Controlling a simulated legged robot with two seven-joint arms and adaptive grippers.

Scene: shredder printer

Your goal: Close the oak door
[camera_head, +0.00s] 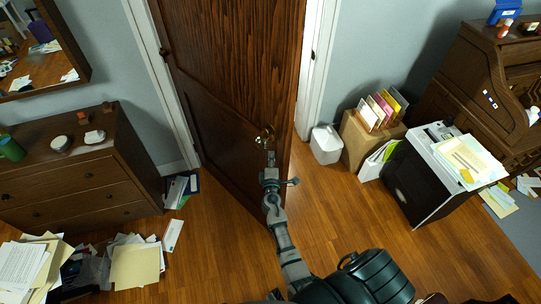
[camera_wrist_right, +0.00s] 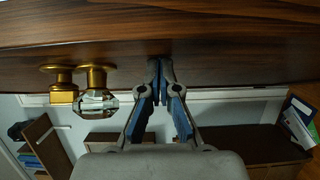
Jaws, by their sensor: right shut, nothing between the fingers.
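The dark brown oak door (camera_head: 235,60) stands ajar in its white frame, hinged at the left, its free edge swung into the room. It fills the top of the right wrist view (camera_wrist_right: 220,30). A brass knob (camera_head: 264,133) with a clear faceted grip shows left of the fingers in the wrist view (camera_wrist_right: 97,101). My right gripper (camera_head: 270,155) is shut and empty, beside the knob and not around it. Its fingertips (camera_wrist_right: 160,66) are at the door face; I cannot tell if they touch it. My left gripper is out of view.
The right door jamb (camera_head: 314,70) is past the door's free edge. A white bin (camera_head: 325,145), a cardboard box (camera_head: 361,139) and a shredder-like cabinet (camera_head: 415,188) stand to the right. A dresser (camera_head: 75,190) and loose papers are left. The floor near the door is mostly clear.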

